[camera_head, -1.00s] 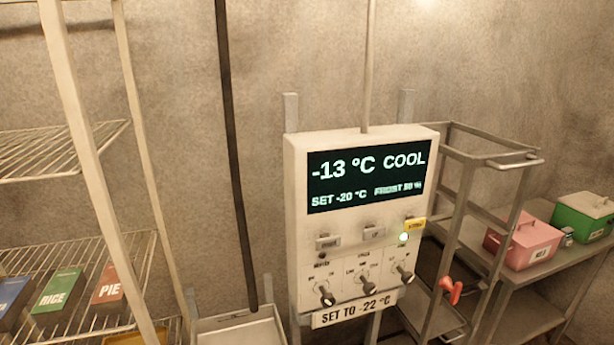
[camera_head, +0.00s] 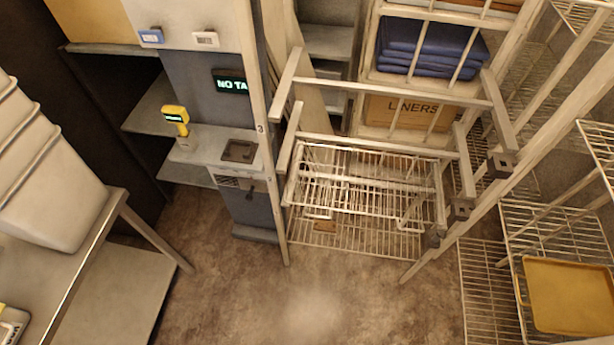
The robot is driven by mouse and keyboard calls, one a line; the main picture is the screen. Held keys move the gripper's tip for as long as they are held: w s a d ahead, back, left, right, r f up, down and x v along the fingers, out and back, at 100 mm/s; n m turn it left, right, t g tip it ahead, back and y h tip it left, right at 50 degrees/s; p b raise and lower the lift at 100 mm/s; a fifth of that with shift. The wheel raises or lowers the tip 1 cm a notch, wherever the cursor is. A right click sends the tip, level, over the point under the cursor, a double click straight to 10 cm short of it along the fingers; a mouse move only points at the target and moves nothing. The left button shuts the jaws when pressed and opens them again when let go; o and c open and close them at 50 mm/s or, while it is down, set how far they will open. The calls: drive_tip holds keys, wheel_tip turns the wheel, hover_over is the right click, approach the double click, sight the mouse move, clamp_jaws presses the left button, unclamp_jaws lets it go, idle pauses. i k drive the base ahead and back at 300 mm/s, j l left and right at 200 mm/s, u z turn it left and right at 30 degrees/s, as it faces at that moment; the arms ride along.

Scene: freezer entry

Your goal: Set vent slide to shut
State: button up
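I cannot make out a vent slide for certain in this view. A blue-grey cabinet column (camera_head: 205,90) stands left of centre, with a dark display reading "NO TA" (camera_head: 231,84). Below its shelf there is a small dark marked plate with a little handle beside it (camera_head: 249,190), too small to tell what it is. My gripper is not in view.
A yellow handheld device (camera_head: 177,118) stands on the column's shelf. A wire rack (camera_head: 365,200) stands at centre, with blue folded stacks (camera_head: 425,45) and a "LINERS" box (camera_head: 405,112) behind. A yellow tray (camera_head: 570,295) lies right. A table (camera_head: 110,225) stands left. Floor between is clear.

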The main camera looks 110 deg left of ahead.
sight(251, 185)
drive_tip(key=u, duration=4.15)
drive_tip(key=i+l+u, duration=0.5)
drive_tip(key=i+l, duration=0.45)
